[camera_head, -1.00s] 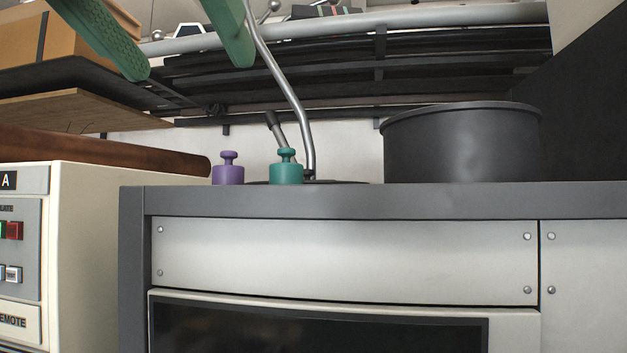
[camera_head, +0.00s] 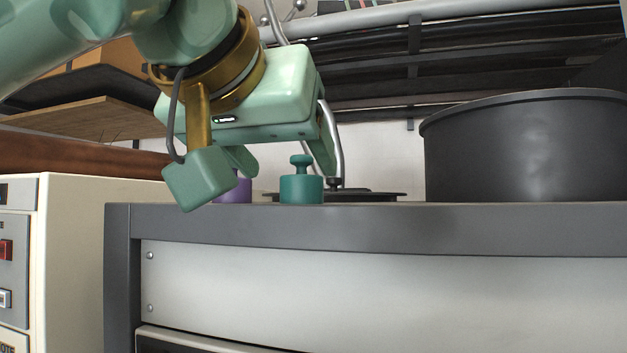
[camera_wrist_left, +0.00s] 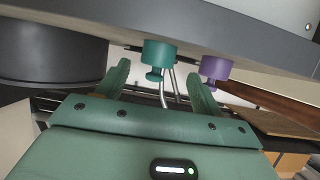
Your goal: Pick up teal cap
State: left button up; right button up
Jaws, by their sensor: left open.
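The teal cap (camera_head: 302,188) stands upright on the dark grey counter top near its front edge, its knob on top. My left gripper (camera_head: 284,166) is open just above and behind it, one finger to each side in the picture. In the left wrist view, which is turned upside down, the teal cap (camera_wrist_left: 158,53) shows between the two open fingers (camera_wrist_left: 160,85). I cannot tell whether a finger touches it. A purple cap (camera_head: 236,189) stands close to the left, partly hidden by my gripper. My right gripper is not in view.
A large dark pot (camera_head: 525,150) stands on the counter (camera_head: 380,228) to the right. A thin metal stalk rises from a dark round base (camera_head: 375,196) behind the teal cap. A cream control cabinet (camera_head: 75,260) stands at the left.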

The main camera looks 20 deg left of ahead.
aim_at(299, 172)
pick_arm(q)
jog(key=shift+w, duration=0.3)
jog(key=p+x, duration=0.2)
jog(key=x, duration=0.2)
jog(key=shift+w+d, duration=0.2)
jog(key=shift+w, duration=0.15)
jog(key=shift+s+r, duration=0.1)
jog(key=shift+s, duration=0.1)
jog(key=shift+c, duration=1.4)
jog(key=shift+s, duration=0.1)
jog(key=c, duration=0.5)
jog(key=shift+c, duration=1.4)
